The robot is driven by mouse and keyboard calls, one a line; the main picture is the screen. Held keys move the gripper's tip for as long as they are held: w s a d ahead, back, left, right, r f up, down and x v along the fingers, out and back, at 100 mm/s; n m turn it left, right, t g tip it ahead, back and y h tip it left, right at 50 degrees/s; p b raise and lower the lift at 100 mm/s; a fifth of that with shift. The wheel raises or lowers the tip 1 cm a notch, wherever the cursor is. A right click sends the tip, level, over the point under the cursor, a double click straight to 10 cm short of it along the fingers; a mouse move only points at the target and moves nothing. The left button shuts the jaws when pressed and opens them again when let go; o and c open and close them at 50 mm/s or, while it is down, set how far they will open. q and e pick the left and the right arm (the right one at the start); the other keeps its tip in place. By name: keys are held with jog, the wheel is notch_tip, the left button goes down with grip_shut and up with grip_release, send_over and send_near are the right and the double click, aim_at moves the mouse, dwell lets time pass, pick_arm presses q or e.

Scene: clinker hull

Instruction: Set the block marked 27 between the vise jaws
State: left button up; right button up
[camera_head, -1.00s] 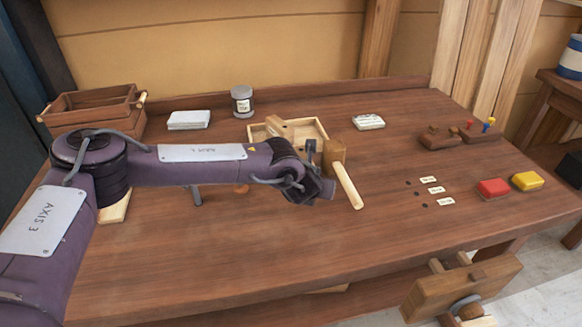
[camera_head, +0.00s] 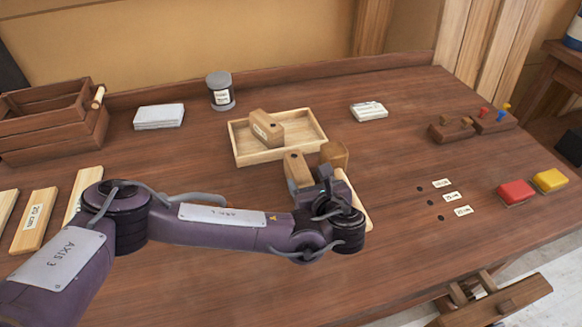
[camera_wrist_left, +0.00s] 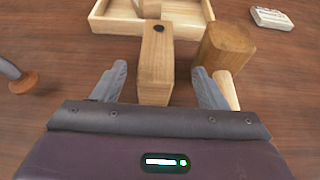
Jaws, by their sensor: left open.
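A wooden block (camera_head: 297,170) stands just in front of the tray, beside the mallet. It also shows in the left wrist view (camera_wrist_left: 156,55), with a dark dot on its top. My left gripper (camera_head: 318,196) is open, with its fingers apart on either side of this block's near end (camera_wrist_left: 157,84). A gap shows beside each finger. No number is readable on this block. A second wooden block (camera_head: 268,128) with a pale label lies in the tray; its marking is too small to read. The wooden vise (camera_head: 495,303) is at the table's front right edge, partly cut off. My right gripper is not in view.
The shallow tray (camera_head: 243,157) is behind the near block. The mallet's head (camera_head: 335,154) stands close on the right, its handle partly hidden by my gripper. Red (camera_head: 514,192) and yellow (camera_head: 549,180) boxes lie at the right.

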aim_at(300, 171)
pick_arm(q)
jog(key=shift+p+x, duration=0.6)
jog(key=shift+x, duration=0.6)
jog(key=x, duration=0.1)
jog(key=p+x, duration=0.1)
jog(key=shift+w+a, duration=0.2)
jog(key=shift+a, duration=0.15)
jog(key=shift+x, duration=0.9)
jog(key=shift+w+f, duration=0.1)
jog(key=shift+f, duration=0.05)
jog(key=c, duration=1.4)
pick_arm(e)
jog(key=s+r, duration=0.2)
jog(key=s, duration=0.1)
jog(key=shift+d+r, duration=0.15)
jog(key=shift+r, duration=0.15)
